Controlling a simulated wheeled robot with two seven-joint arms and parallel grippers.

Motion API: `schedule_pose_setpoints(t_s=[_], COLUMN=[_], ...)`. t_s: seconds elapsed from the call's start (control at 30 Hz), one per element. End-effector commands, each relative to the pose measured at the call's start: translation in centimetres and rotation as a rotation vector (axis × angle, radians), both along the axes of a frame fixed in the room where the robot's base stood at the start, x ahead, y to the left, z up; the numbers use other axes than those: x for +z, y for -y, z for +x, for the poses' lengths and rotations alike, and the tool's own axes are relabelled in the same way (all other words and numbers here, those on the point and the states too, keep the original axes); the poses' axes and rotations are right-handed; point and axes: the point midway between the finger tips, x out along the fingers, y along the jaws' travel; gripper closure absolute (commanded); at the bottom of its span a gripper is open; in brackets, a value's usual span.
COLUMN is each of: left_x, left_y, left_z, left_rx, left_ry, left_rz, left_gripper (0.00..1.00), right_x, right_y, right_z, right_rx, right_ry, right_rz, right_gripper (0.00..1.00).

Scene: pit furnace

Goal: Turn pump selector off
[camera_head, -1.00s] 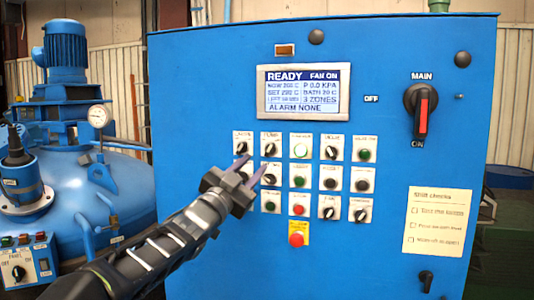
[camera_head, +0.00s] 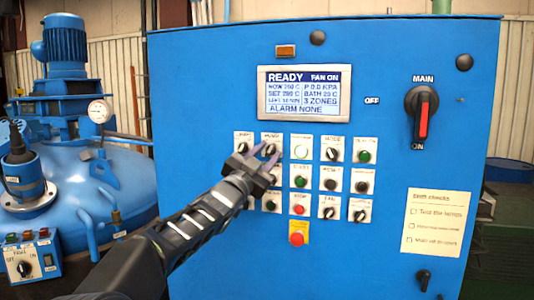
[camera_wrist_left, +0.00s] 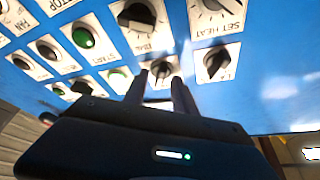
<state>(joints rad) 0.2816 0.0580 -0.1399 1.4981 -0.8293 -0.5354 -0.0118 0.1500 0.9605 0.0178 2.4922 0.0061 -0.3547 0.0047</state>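The blue control panel (camera_head: 400,55) fills the middle of the head view. The pump selector (camera_head: 270,147) seems to be the black knob second from the left in the top row; its label is small and blurred. My left gripper (camera_head: 266,156) is in front of this knob, with its two thin fingers apart and partly covering the knob's plate. In the left wrist view a black knob (camera_wrist_left: 162,72) shows between and beyond the fingertips of my left gripper (camera_wrist_left: 161,84). I cannot tell whether the fingers touch it. My right gripper is out of view.
Other knobs and buttons crowd close around, including a green button (camera_head: 364,156) and a red emergency button (camera_head: 297,239). The display (camera_head: 304,92) reads READY, FAN ON. The red-handled main switch (camera_head: 422,115) is at the right. A blue furnace vessel (camera_head: 95,190) stands left.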

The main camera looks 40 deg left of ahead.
Motion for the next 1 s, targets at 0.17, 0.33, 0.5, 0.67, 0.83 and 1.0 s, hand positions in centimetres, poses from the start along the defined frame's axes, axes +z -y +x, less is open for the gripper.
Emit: schedule_pose_setpoints(t_s=[0.17,0.33,0.5,0.67,0.83,1.0], left_x=[0.0,0.0,0.01,0.02,0.01,-0.11], left_y=[0.01,0.0,-0.01,0.0,-0.01,0.02], left_z=[-0.02,-0.03,-0.04,-0.04,-0.04,-0.03], left_rx=[0.0,0.0,0.0,0.0,0.0,0.0], left_ry=[0.0,0.0,0.0,0.0,0.0,0.004], left_rz=[0.0,0.0,0.0,0.0,0.0,-0.012], left_gripper=[0.81,0.95,1.0,1.0,1.0,1.0], right_x=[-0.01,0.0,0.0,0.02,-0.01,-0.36], right_y=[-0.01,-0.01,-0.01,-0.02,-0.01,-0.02], right_z=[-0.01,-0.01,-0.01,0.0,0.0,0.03], right_rx=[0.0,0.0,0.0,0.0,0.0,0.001], right_ry=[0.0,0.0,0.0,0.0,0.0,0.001], right_rz=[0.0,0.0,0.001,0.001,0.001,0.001], right_gripper=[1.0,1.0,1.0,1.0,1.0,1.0])
